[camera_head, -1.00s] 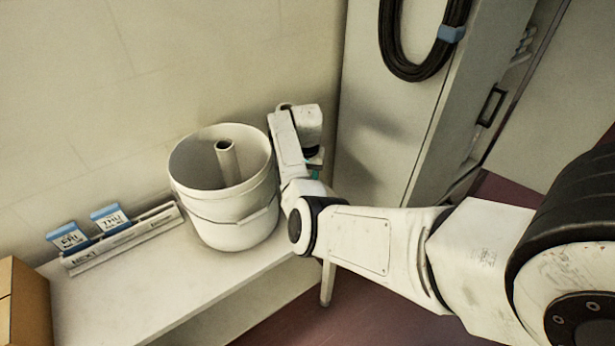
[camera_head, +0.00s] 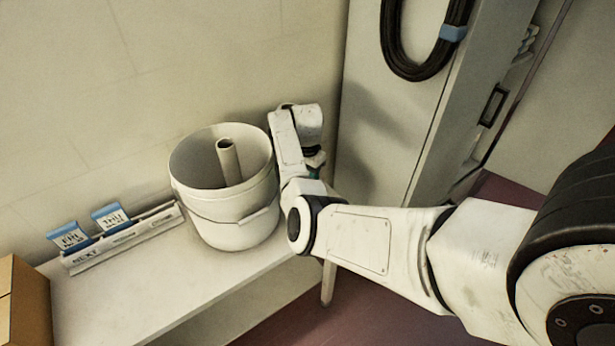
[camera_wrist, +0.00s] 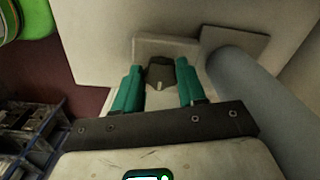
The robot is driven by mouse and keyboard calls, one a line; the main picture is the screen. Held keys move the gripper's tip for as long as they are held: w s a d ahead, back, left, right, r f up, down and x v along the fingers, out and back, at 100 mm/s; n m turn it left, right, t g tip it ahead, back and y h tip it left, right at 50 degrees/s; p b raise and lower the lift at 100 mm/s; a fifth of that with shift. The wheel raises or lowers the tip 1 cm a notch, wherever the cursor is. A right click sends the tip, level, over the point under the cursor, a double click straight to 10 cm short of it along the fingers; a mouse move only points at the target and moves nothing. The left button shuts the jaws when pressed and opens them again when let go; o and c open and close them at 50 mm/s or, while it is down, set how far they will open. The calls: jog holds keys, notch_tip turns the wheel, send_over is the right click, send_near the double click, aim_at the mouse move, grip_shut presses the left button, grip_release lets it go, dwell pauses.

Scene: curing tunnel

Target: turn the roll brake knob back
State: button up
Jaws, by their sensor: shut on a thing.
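The roll brake knob (camera_wrist: 160,73) is a small dark knob with a pale mark near its lower edge, in the wrist view. It sits in front of a pale block (camera_wrist: 150,46) on a light surface. My gripper (camera_wrist: 158,68) has two teal fingers, one on each side of the knob, shut on it. In the head view my arm reaches past the bucket to the wall side. There my gripper is mostly hidden behind my own wrist, and the knob cannot be seen.
A white bucket (camera_head: 243,207) with a tube (camera_head: 229,160) inside stands on the pale shelf (camera_head: 150,285), close to my arm. A card rail (camera_head: 125,237) and a cardboard box (camera_head: 22,305) are left. A tall cabinet (camera_head: 385,130) stands right. A grey cylinder (camera_wrist: 250,100) lies right of my fingers.

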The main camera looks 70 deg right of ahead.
jog(key=shift+r, duration=0.1)
jog(key=o, duration=1.1)
jog(key=shift+c, duration=0.2)
notch_tip(320, 180, up, 11)
jog(key=b, duration=0.1)
jog(key=shift+f, duration=0.2)
jog(key=s+a+f+n+h, duration=0.1)
jog(key=s+a+f+n, duration=0.3)
jog(key=a, duration=0.5)
jog(key=s+a+f+n+h, duration=0.1)
jog(key=s+a+f+n, duration=0.2)
jog(key=a+f+n, duration=0.45)
jog(key=s+a+n+y, duration=0.1)
jog(key=s+a+n, duration=0.3)
jog(key=a, duration=0.5)
jog(key=s+a+n+t, duration=0.1)
jog(key=s+a+n, duration=0.3)
jog(key=s+a, duration=0.3)
jog(key=a, duration=0.3)
jog(key=shift+f+n+y, duration=0.3)
jog(key=shift+n+y, duration=0.05)
jog(key=shift+y, duration=0.05)
